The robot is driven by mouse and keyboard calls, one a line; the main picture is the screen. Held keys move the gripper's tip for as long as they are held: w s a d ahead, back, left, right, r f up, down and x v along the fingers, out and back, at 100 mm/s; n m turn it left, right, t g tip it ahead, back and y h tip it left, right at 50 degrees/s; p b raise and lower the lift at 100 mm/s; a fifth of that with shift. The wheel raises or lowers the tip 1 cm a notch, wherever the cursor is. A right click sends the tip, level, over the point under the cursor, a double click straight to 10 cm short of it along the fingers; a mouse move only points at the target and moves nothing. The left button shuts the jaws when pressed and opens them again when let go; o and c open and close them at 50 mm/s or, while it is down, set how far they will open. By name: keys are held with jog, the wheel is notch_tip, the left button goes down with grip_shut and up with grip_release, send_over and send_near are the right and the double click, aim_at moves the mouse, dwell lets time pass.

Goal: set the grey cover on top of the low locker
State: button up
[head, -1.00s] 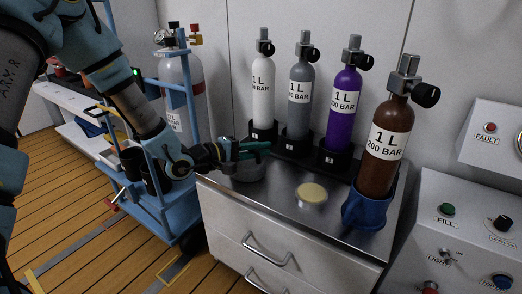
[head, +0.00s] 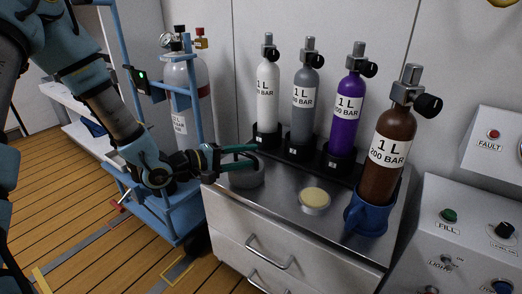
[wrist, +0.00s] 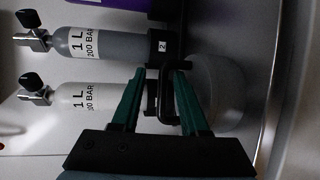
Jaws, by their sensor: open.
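The grey cover (head: 247,177), a short round grey piece, rests on the steel top of the low locker (head: 277,205) near its left front corner. It also shows in the wrist view (wrist: 222,92), to the right of the fingers. My gripper (head: 250,156) is just above the cover, its green fingers spread apart. In the wrist view my gripper (wrist: 160,88) is open, with a black bracket-like bar (wrist: 152,100) between the fingers. I cannot tell whether this bar belongs to the cover. The fingers partly hide the cover's top.
White, grey (head: 305,97) and purple bottles stand in black holders at the back of the locker. A brown bottle (head: 388,150) stands in a blue holder at the right. A round cream-topped piece (head: 314,199) sits mid-top. A blue cylinder trolley (head: 160,215) is at the left.

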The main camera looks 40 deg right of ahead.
jog(key=p+v, duration=0.1)
jog(key=v, duration=0.5)
jog(key=shift+a, duration=0.1)
jog(key=shift+w, duration=0.1)
jog(key=w+a+f+m+t+y, duration=0.1)
jog(key=w+a+f+t+y, duration=0.1)
jog(key=w+a+t+y, duration=0.7)
jog(key=w+a+r+g+y, duration=0.1)
jog(key=w+a+y, duration=0.35)
jog(key=a, duration=1.05)
jog(key=s+a+r+g+y, duration=0.1)
jog(key=s+a+r, duration=0.2)
jog(key=a, duration=0.3)
jog(key=s+a+r+n+g+y, duration=0.1)
jog(key=s+a+r+g, duration=0.1)
jog(key=s+a, duration=0.4)
jog(key=shift+a+r+g, duration=0.3)
jog(key=shift+a+r, duration=0.35)
jog(key=shift+a, duration=0.15)
